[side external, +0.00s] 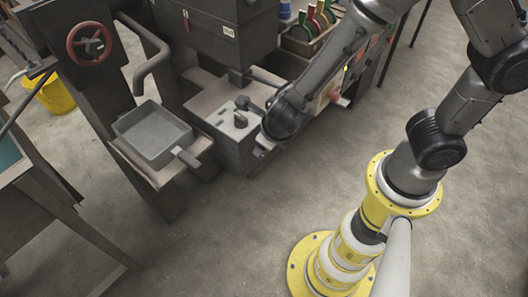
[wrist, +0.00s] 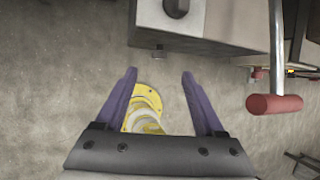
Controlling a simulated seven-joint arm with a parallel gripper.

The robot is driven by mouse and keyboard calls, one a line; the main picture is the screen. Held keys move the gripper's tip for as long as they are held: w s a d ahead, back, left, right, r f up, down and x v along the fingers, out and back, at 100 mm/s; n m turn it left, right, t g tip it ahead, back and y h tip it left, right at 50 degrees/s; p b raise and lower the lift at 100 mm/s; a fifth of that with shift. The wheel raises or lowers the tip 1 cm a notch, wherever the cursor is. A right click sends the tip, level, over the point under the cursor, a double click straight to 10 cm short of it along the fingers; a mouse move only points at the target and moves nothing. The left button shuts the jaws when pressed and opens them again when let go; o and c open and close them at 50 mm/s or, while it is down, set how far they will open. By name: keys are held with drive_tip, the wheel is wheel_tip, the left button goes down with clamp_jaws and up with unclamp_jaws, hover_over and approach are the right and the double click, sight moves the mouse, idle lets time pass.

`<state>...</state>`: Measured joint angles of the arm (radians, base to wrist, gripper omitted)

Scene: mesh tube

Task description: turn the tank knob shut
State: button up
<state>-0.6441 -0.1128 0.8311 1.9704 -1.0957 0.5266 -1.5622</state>
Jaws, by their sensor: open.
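My gripper (wrist: 159,73) is open, with two purple fingers spread apart and nothing between them. A round knob (wrist: 176,7) is on the box's upper face at the top edge of the wrist view. In the side external view, the grey box (side external: 226,138) has dark knobs (side external: 240,121) on top. My wrist hides the box's right part and my fingers there. No label shows which knob is the tank's.
A red-handled lever (wrist: 274,104) hangs to the right of my fingers. A grey tray (side external: 153,136) with a handle stands left of the box. A red handwheel (side external: 89,44) is on dark machinery at the back left. The concrete floor (side external: 230,240) in front is clear.

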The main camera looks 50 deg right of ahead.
sight(263, 154)
drive_tip(key=shift+h, duration=0.5)
drive_tip(key=x, duration=0.4)
drive_tip(key=s+x, duration=0.1)
drive_tip(key=x, duration=0.3)
drive_tip(key=a+f+x, duration=0.1)
drive_tip(key=x, duration=0.3)
drive_tip(key=shift+s+d+f, duration=0.15)
drive_tip(key=shift+s+f, duration=0.05)
drive_tip(key=shift+f, duration=0.2)
drive_tip(key=shift+c, duration=0.2)
clamp_jaws()
